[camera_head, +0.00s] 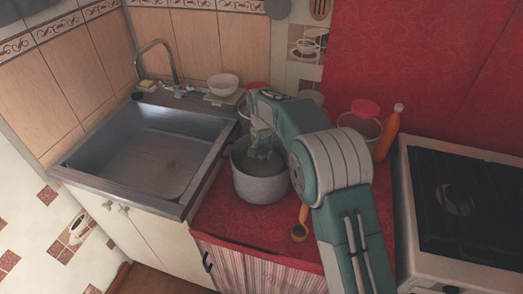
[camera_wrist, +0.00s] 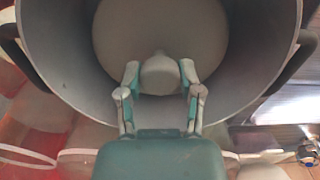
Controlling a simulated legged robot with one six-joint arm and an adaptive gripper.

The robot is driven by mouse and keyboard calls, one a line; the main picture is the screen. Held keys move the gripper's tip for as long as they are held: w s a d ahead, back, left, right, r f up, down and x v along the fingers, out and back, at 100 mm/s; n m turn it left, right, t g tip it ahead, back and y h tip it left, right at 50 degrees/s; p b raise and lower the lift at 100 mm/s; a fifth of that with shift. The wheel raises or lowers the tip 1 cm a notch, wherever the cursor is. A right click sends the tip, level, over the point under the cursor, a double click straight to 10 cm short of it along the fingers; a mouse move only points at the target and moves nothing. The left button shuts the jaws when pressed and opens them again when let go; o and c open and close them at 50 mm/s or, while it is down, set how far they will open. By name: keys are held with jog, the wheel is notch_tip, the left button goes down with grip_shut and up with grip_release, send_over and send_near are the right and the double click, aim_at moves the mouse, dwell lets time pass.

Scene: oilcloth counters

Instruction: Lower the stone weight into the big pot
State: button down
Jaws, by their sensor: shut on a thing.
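The big pot (camera_head: 262,187) is a grey metal pot standing on the red counter beside the sink. In the wrist view the pot (camera_wrist: 60,75) fills the upper part, with a dark handle at each side. My gripper (camera_head: 263,152) points down at the pot's mouth. In the wrist view its fingers (camera_wrist: 160,78) are shut on the stone weight (camera_wrist: 160,75), a pale grey rounded piece. The weight shows within the pot's rim. Behind it is a pale round surface; I cannot tell whether it is the pot's floor, nor whether the weight touches it.
A steel sink (camera_head: 200,140) with a white bowl (camera_head: 223,84) behind it is left of the pot. A wooden spoon (camera_head: 300,230) lies in front. A stove (camera_head: 470,205) is at right.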

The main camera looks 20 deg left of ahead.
aim_at(262, 163)
jog(key=shift+f, duration=1.25)
jog(key=shift+f, duration=1.1)
dwell(0.8)
jog(key=shift+c, duration=0.9)
grip_release()
jog(key=shift+f, duration=0.15)
